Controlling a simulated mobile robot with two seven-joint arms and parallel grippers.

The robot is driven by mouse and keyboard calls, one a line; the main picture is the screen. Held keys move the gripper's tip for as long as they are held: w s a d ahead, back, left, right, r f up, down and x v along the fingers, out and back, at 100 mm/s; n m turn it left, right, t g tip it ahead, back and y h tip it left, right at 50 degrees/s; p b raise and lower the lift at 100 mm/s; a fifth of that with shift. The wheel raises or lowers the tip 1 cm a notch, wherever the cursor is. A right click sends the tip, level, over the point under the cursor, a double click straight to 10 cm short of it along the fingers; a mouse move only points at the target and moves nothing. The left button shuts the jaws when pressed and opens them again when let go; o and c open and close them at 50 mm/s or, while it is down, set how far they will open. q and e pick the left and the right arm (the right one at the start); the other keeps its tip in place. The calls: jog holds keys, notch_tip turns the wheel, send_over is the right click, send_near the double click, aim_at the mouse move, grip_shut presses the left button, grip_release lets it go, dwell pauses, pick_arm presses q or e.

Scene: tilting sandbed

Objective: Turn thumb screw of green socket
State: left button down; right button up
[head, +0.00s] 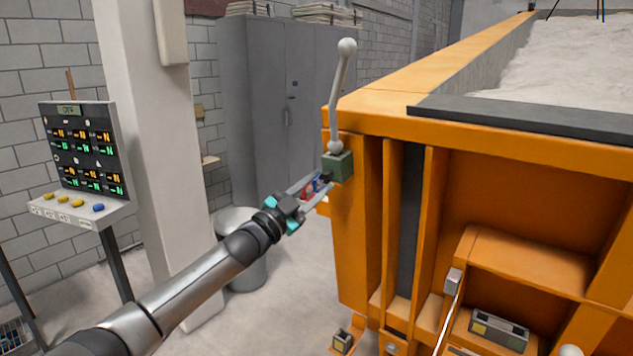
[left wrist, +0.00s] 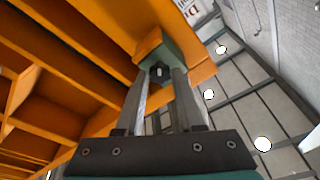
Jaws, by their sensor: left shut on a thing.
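The green socket (head: 338,166) sits on the corner of the orange sandbed frame, with a pale lever topped by a ball (head: 342,90) standing in it, tilted slightly. In the left wrist view the green socket (left wrist: 178,55) is at the top centre. Its dark thumb screw (left wrist: 160,71) faces my camera. My left gripper (head: 322,181) reaches in from the lower left, and its fingers are shut on the thumb screw. In the left wrist view the fingertips (left wrist: 161,76) lie on either side of the screw. My right gripper is not in view.
The orange sandbed (head: 480,130) fills the right side, with ribs and pale sand on top. A control panel (head: 82,150) stands at the left beside a white column (head: 150,130). A grey bin (head: 245,270) and lockers (head: 285,100) are behind my left arm.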

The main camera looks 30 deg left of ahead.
pick_arm(q)
jog(key=shift+n, duration=0.8)
jog(key=shift+n+y, duration=0.3)
jog(key=shift+y, duration=0.1)
jog(key=c, duration=0.6)
grip_release()
jog(key=shift+o, duration=0.2)
jog(key=shift+s+f, duration=0.25)
jog(key=shift+s, duration=0.2)
jog(key=b+v, duration=0.1)
jog(key=v, duration=1.3)
jog(key=shift+a+f, duration=0.1)
